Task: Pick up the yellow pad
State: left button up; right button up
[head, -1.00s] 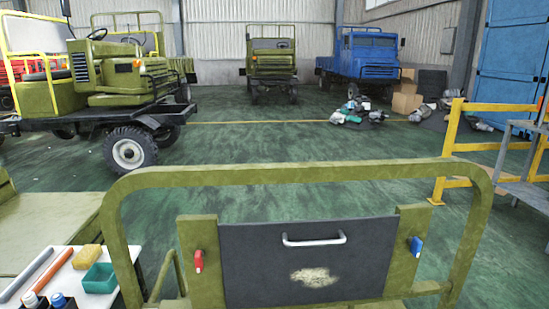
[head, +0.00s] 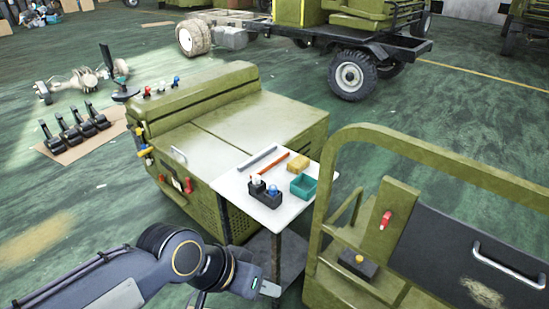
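The yellow pad (head: 298,163) lies on the white top of a small table (head: 240,193), near its far right edge. A green open box (head: 303,186) is just in front of it, and an orange stick (head: 272,164) is to its left. My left gripper (head: 270,289) shows low in the head view, in front of and below the table top, well apart from the pad. Its fingers are small and seen from an angle, so I cannot tell whether it is open or shut. My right gripper is not in view.
A grey bar (head: 257,157) and a black holder with small bottles (head: 265,193) share the table top. A large olive cabinet (head: 225,130) stands behind it. An olive tubular frame with a dark panel (head: 440,230) stands close on the right.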

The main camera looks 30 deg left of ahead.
aim_at(296, 166)
jog(key=u, duration=0.95)
jog(key=z, duration=1.2)
jog(key=i+j, duration=0.1)
jog(key=j, duration=0.25)
jog(key=i+j+z, duration=0.1)
jog(key=j, duration=0.2)
jog(key=i+j, duration=0.15)
jog(key=j, duration=0.2)
jog(key=i+j+z, duration=0.15)
jog(key=j, duration=0.15)
jog(key=i, duration=0.45)
